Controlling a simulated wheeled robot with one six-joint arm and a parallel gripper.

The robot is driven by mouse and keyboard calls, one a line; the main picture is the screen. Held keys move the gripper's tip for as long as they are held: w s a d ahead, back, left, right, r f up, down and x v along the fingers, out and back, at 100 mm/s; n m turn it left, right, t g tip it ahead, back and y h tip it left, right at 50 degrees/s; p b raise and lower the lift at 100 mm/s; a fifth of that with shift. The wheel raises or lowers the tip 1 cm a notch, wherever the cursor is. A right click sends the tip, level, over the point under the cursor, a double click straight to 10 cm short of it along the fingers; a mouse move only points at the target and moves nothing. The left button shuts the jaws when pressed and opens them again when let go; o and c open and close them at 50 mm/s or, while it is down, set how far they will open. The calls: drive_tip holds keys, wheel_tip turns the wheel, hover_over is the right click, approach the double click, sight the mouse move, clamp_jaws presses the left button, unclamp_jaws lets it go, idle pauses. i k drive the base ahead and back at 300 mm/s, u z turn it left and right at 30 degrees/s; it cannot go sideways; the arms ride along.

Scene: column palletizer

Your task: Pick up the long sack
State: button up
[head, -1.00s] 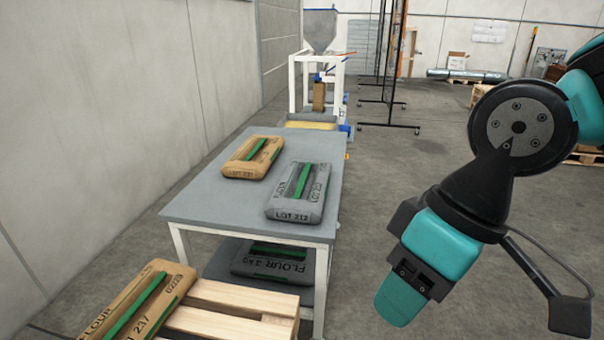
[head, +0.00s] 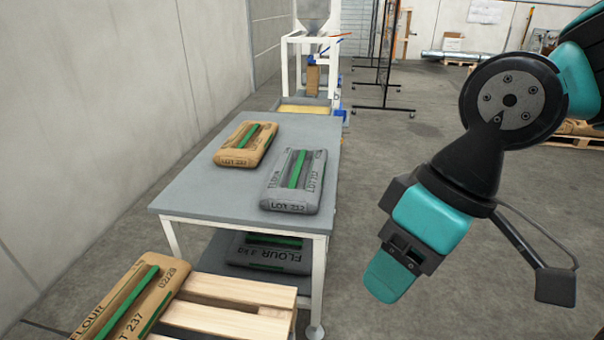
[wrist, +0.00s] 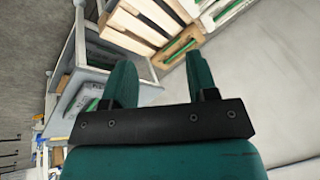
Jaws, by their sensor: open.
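Several flour sacks with green stripes are in view. A tan sack (head: 135,300) on the pallet at the lower left looks the longest, though the frame cuts it off. A tan sack (head: 246,143) and a grey sack (head: 294,180) lie flat on the table (head: 185,195). A dark grey sack (head: 270,252) lies on the shelf below, partly hidden by the tabletop. My gripper (head: 385,278) hangs in the air right of the table, away from all sacks. The wrist view shows its two teal fingers (wrist: 163,84) apart with nothing between them.
The wooden pallet (head: 235,290) stands at the table's near end, with its bare slats beside the sack. A wall rises close on the left. A hopper machine (head: 315,50) stands behind the table, and black mesh screens (head: 385,75) beyond. The floor (head: 400,150) right of the table is clear.

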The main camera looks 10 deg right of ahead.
sight(294, 184)
drive_tip(key=z, duration=0.25)
drive_tip(key=k, duration=0.35)
drive_tip(key=z, duration=1.15)
drive_tip(key=i, duration=1.7)
drive_tip(key=u, duration=1.05)
drive_tip(key=i, duration=0.95)
drive_tip(key=u, duration=1.3)
drive_tip(key=i, duration=0.4)
drive_tip(key=u, duration=0.25)
